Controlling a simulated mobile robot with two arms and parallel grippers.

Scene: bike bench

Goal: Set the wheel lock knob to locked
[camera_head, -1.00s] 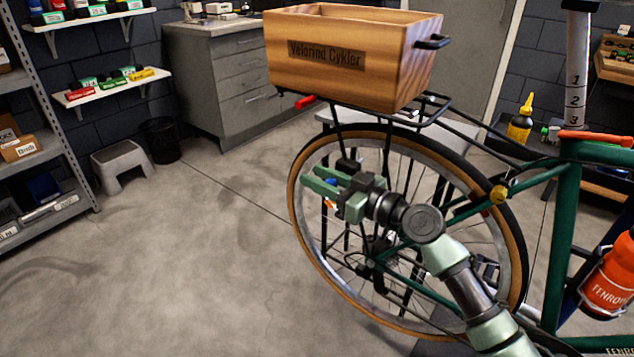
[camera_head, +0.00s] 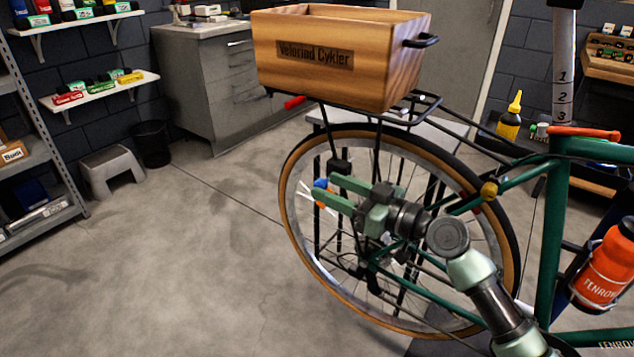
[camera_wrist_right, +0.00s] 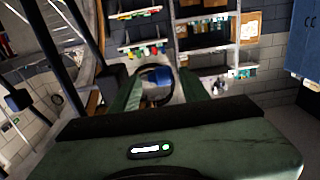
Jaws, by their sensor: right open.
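The wheel lock knob appears to be the small blue part (camera_head: 320,183) by the left side of the rear wheel (camera_head: 290,200), with orange and white bits beside it. My right gripper (camera_head: 329,184) is open, its two green fingers pointing left with their tips close to the blue part. In the right wrist view the blue knob (camera_wrist_right: 158,88) shows between the open fingers (camera_wrist_right: 162,82), in front of a dark round shape. I cannot tell whether the fingers touch it. The knob's marking and lock setting are too small to read. My left gripper is not in view.
A wooden crate (camera_head: 340,62) sits on the rear rack (camera_head: 425,108) above the wheel. The green frame (camera_head: 556,235) and an orange bottle (camera_head: 606,268) stand at right. Spokes and thin stays are close around my gripper.

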